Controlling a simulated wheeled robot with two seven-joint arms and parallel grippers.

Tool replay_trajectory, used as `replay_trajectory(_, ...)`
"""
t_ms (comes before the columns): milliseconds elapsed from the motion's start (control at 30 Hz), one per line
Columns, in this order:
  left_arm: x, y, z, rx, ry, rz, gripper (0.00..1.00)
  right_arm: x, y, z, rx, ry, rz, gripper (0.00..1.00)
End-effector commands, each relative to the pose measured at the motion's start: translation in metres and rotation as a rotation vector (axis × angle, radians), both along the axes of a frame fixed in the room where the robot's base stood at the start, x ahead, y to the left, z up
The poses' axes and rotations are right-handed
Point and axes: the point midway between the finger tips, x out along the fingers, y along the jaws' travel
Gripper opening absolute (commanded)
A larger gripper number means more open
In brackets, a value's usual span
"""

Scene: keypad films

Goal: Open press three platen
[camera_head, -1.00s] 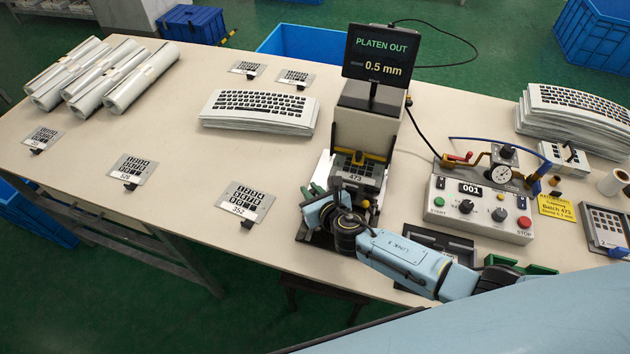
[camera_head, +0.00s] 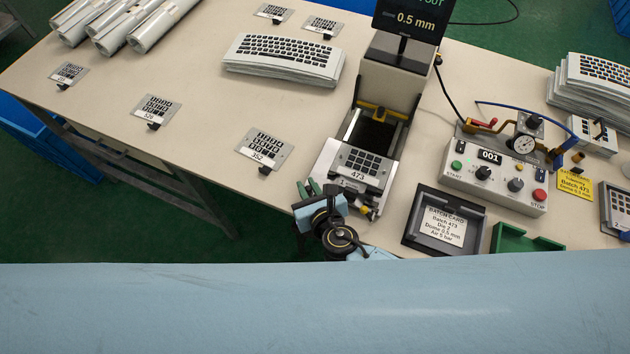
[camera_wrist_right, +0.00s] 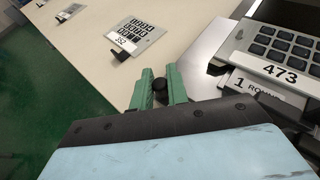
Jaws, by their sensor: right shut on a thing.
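The press (camera_head: 388,85) stands at the table's middle. Its platen (camera_head: 331,163) is slid out to the front, with a die plate marked 473 (camera_head: 365,163) on it; the front strip label begins with 1. In the right wrist view the plate (camera_wrist_right: 275,55) shows at upper right. My right gripper (camera_head: 312,188) is at the platen's front left corner. Its green fingers (camera_wrist_right: 160,88) are closed on a round black knob (camera_wrist_right: 159,86). The knob's join to the platen is hidden. My left gripper is not in view.
The control box (camera_head: 495,172) and batch card tray (camera_head: 443,222) stand right of the press. A green tray (camera_head: 525,239) lies near the front edge. Plate 352 (camera_head: 264,148) lies to the left. A keyboard film stack (camera_head: 284,57) lies behind.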

Motion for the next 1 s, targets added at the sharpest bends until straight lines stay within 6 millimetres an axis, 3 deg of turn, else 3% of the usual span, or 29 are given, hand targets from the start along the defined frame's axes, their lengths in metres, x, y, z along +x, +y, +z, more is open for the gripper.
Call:
replay_trajectory(200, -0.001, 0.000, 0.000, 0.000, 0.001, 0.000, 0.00, -0.001, 0.000, -0.001, -0.002, 0.002, 0.002, 0.00)
replay_trajectory(233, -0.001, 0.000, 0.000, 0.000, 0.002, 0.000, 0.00, -0.001, -0.001, -0.001, -0.002, 0.002, 0.002, 0.18)
replay_trajectory(400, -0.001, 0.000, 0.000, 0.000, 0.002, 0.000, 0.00, -0.001, -0.001, -0.001, -0.002, 0.002, 0.000, 0.37)
replay_trajectory(767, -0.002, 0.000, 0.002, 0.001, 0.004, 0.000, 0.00, -0.007, -0.003, 0.003, 0.000, 0.001, 0.000, 0.37)
replay_trajectory(1000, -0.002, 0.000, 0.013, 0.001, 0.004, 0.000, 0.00, -0.047, -0.018, 0.020, -0.002, 0.003, 0.001, 0.37)
